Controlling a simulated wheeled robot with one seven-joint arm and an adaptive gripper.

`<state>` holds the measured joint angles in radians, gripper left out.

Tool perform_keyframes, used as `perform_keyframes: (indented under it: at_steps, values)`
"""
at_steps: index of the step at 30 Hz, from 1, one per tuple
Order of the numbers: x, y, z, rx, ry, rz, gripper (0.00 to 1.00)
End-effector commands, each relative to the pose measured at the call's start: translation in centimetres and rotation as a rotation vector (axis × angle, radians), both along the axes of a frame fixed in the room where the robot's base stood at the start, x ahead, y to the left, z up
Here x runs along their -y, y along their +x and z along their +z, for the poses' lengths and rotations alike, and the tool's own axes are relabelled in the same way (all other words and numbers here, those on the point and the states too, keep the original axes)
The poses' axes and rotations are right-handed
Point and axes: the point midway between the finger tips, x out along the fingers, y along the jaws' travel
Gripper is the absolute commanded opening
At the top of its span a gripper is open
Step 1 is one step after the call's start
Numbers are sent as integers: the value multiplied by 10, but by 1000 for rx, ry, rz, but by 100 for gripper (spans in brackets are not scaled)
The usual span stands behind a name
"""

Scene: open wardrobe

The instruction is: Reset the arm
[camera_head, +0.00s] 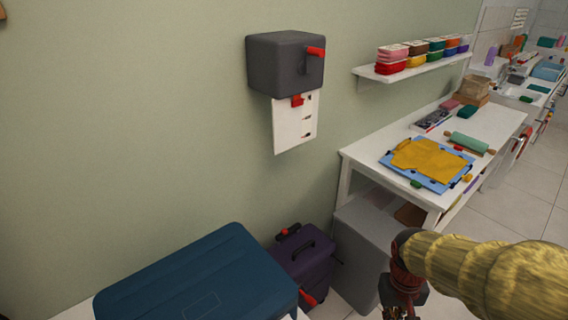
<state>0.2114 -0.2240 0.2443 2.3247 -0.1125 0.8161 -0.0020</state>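My arm (490,270) enters from the lower right, its links covered in a yellow, fur-like surface. It ends in a dark wrist with red parts. My gripper (404,308) hangs down at the bottom edge and is partly cut off by the frame. Its fingers are too small and dark to tell if they are open or shut. No held object can be made out.
A grey box with a red handle (285,65) hangs on the green wall. A blue case (200,275) and a purple case (305,262) stand lower left. A white table (365,155) with dough on a blue board (395,172) stands behind my arm.

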Motion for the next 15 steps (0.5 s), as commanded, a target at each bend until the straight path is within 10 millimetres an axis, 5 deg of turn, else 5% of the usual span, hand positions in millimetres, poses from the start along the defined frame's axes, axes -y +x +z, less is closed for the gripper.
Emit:
perform_keyframes:
  at_steps: [6,15]
  values:
    - [-45,-25,77,167,38,16,0]
    - [-77,-37,163,457,41,106,0]
